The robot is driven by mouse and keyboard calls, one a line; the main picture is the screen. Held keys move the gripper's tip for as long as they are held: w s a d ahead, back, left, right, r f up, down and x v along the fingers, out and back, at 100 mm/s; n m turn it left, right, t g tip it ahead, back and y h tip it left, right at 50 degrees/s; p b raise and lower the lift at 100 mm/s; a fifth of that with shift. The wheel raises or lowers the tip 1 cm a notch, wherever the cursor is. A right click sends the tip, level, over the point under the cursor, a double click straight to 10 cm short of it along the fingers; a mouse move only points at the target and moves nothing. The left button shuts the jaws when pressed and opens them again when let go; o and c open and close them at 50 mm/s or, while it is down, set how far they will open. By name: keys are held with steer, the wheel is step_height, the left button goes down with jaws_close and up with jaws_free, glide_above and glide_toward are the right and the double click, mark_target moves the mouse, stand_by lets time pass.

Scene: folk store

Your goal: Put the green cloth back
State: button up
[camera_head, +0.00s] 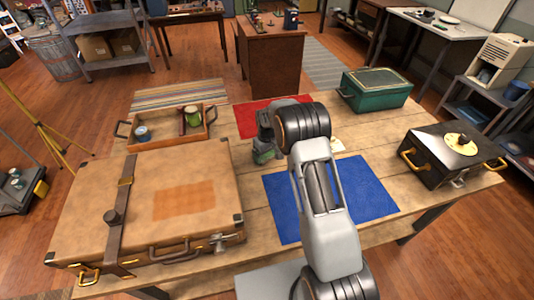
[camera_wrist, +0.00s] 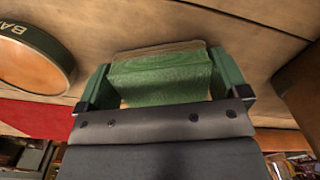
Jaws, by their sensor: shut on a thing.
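In the wrist view the green cloth (camera_wrist: 160,78) is a folded, textured piece with a tan strip along its far edge. It lies between the two green fingers of my gripper (camera_wrist: 165,75), which is shut on it. Wooden planks show beyond it; I cannot tell whether it touches them. In the head view my gripper (camera_head: 264,154) is over the middle of the wooden table (camera_head: 240,140), between the red cloth (camera_head: 255,118) and the blue cloth (camera_head: 370,190). My arm and gripper hide much there, and I cannot clearly make out the green cloth in that view.
A tan suitcase (camera_head: 90,205) fills the table's left front. A wooden tray (camera_head: 165,146) with cups stands behind it. A green box (camera_head: 378,88) and a black case (camera_head: 430,165) stand at right. A round lettered tin (camera_wrist: 35,60) is left of my gripper in the wrist view.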

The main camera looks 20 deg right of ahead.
steer(key=shift+f, duration=0.1)
steer(key=shift+f, duration=0.15)
steer(key=o, duration=0.5)
steer(key=shift+o, duration=0.2)
steer(key=shift+r, duration=0.2)
